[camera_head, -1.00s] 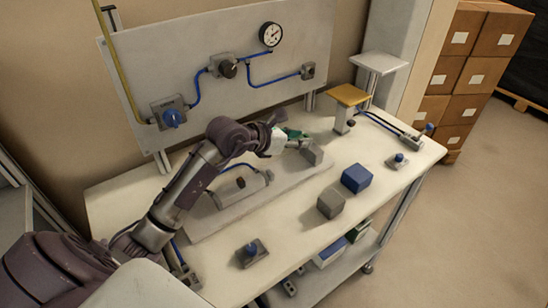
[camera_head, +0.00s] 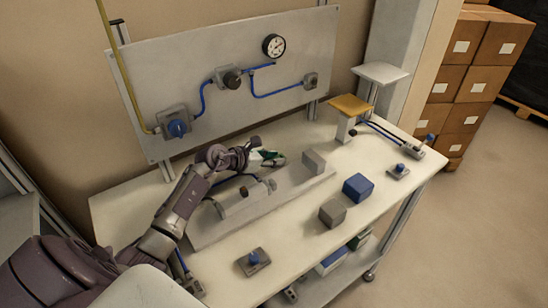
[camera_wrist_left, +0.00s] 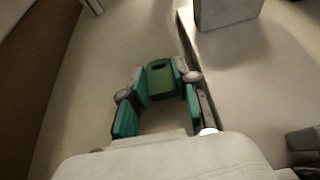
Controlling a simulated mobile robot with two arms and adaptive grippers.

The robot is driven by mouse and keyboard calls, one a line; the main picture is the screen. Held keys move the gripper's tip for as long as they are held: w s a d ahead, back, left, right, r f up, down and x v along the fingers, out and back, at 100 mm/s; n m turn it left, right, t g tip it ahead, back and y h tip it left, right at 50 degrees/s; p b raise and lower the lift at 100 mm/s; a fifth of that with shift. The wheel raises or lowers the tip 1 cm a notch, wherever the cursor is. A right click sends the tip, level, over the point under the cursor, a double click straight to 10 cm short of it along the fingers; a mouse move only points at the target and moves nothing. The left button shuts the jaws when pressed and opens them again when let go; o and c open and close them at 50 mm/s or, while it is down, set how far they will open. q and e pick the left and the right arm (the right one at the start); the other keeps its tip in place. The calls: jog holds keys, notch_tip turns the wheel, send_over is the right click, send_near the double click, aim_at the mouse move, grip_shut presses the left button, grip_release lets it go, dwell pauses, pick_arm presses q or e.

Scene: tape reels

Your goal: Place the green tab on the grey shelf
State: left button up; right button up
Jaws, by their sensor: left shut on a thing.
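My left gripper (camera_head: 272,157) is shut on the green tab, above the back of the table and left of a small grey block. In the head view the tab is small and hard to separate from the teal fingers. In the left wrist view the green tab (camera_wrist_left: 161,80), with a dark slot in it, sits between the fingertips. The grey shelf (camera_head: 380,73) is a pale flat plate on a post at the back right, and nothing shows on it. The gripper is well left of the shelf. My right gripper is not in view.
A yellow-topped stand (camera_head: 350,106) stands in front of the grey shelf. A small grey block (camera_head: 314,162), a blue block (camera_head: 357,187) and another grey block (camera_head: 332,213) are on the table side. A panel (camera_head: 225,80) with gauge and blue hoses rises behind.

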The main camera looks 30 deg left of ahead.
pick_arm(q)
jog(key=shift+f, duration=0.2)
jog(key=o, duration=0.4)
jog(key=shift+o, duration=0.2)
